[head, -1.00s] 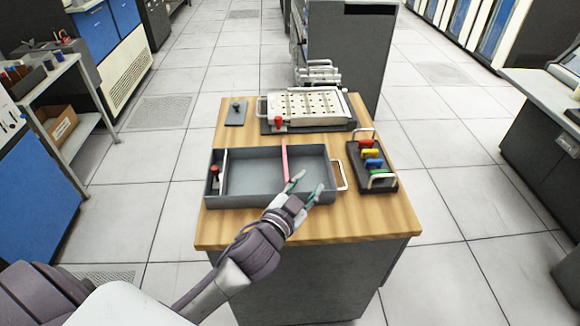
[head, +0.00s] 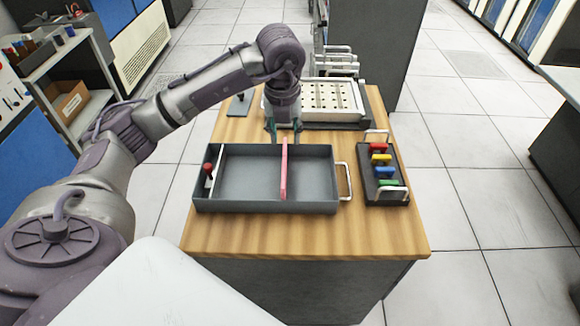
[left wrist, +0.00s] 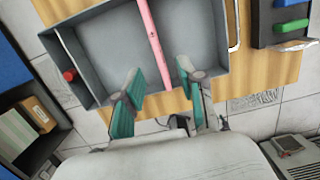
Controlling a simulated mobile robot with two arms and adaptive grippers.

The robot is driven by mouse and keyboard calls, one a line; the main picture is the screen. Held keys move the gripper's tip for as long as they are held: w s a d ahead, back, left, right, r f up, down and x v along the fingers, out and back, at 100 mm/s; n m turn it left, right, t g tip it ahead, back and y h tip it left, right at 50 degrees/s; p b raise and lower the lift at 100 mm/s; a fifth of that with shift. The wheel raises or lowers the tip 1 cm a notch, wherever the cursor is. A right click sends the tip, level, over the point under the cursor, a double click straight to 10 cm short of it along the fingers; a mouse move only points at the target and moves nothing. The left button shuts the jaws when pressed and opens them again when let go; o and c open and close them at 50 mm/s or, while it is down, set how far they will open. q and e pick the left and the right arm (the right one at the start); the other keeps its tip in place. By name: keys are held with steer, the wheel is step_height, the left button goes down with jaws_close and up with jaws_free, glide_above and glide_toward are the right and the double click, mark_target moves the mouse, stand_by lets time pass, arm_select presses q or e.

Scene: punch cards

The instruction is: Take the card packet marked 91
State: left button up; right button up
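No packet with a readable 91 shows. A grey open tray (head: 250,207) lies on the wooden-topped cabinet, with a thin pink upright strip (head: 284,170) across it; I cannot tell whether this is a packet or a divider. The strip also shows in the left wrist view (left wrist: 152,42). My left gripper (head: 285,133) points down at the tray's far edge, near the strip's far end. In the left wrist view its teal fingertips (left wrist: 158,75) are apart with nothing between them. My right gripper is not in view.
A perforated metal device (head: 330,98) stands behind the tray. A dark rack with several coloured handles (head: 382,172) is to its right. A red-knobbed piece (head: 208,170) is at the tray's left end. The wood (head: 300,235) in front is clear.

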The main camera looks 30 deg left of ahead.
mark_target(284, 162)
arm_select(q)
steer(key=f, duration=0.5)
steer(key=a+f+p, duration=0.1)
steer(key=f, duration=0.2)
steer(key=shift+w+a, duration=0.1)
steer(key=shift+w, duration=0.3)
steer(key=shift+w+a+f+p, duration=0.1)
steer(key=shift+f+p, duration=0.15)
steer(key=shift+f, duration=0.65)
steer(key=shift+w+d+f+p, duration=0.1)
steer(key=shift+f+p, duration=0.2)
steer(key=shift+f, duration=0.6)
steer(key=shift+w+a+f+p, duration=0.1)
steer(key=shift+f+p, duration=0.15)
steer(key=shift+f, duration=0.65)
jaws_close()
